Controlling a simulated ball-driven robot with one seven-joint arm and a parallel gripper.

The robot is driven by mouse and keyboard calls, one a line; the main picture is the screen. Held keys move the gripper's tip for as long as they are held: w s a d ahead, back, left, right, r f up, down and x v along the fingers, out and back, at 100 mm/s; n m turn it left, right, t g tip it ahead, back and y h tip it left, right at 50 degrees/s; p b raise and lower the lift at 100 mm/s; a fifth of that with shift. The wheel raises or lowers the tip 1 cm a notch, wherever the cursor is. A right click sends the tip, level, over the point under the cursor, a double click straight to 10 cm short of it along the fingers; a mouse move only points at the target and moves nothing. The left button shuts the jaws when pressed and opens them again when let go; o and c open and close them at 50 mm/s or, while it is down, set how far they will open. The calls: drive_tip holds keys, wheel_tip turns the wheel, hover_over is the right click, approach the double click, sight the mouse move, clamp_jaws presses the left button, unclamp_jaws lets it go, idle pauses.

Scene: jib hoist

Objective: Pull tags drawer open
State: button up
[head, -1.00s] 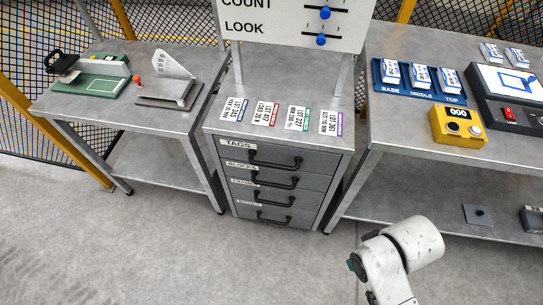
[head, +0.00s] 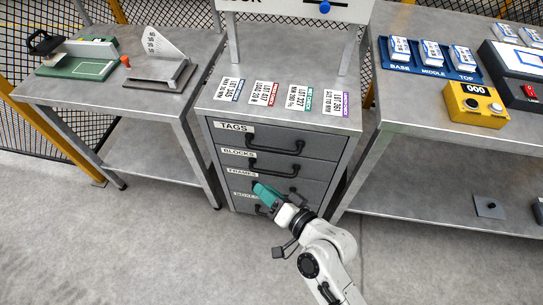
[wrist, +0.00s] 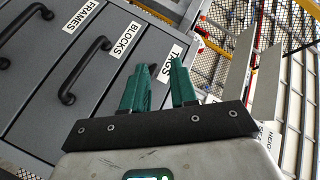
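The tags drawer (head: 235,139) is the top drawer of the grey cabinet and is closed. Its black bar handle (head: 274,149) shows clear in the head view. My gripper (head: 263,191) is in front of the lower drawers, below the tags handle in the picture, and holds nothing that I can see. In the wrist view my gripper (wrist: 159,68) has its two teal fingers apart, pointing towards the tags label (wrist: 172,63). The tags handle is mostly hidden behind the fingers there; a small dark piece shows between them.
The blocks handle (wrist: 84,71) and frames handle (wrist: 27,21) stick out from closed drawers. Printed cards (head: 264,93) lie on the cabinet top. A left table (head: 90,98) and a right table (head: 430,120) flank it. The floor in front is clear.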

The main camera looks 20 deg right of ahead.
sight(271, 149)
drive_tip(key=w+d+f+m+t+h+b, duration=0.3)
drive_tip(key=d+m+t+h+b, duration=0.15)
drive_tip(key=m+h, duration=0.65)
drive_tip(key=w, duration=0.3)
drive_tip(key=w+d+r+m+y+p, duration=0.1)
drive_tip(key=w, duration=0.2)
drive_tip(key=w+y, duration=0.1)
drive_tip(key=w, duration=0.2)
drive_tip(key=shift+w+d+r+m+t, duration=0.3)
drive_tip(key=shift+w+d+t, duration=0.05)
drive_tip(key=shift+w, duration=0.05)
drive_tip(key=shift+c, duration=0.2)
clamp_jaws()
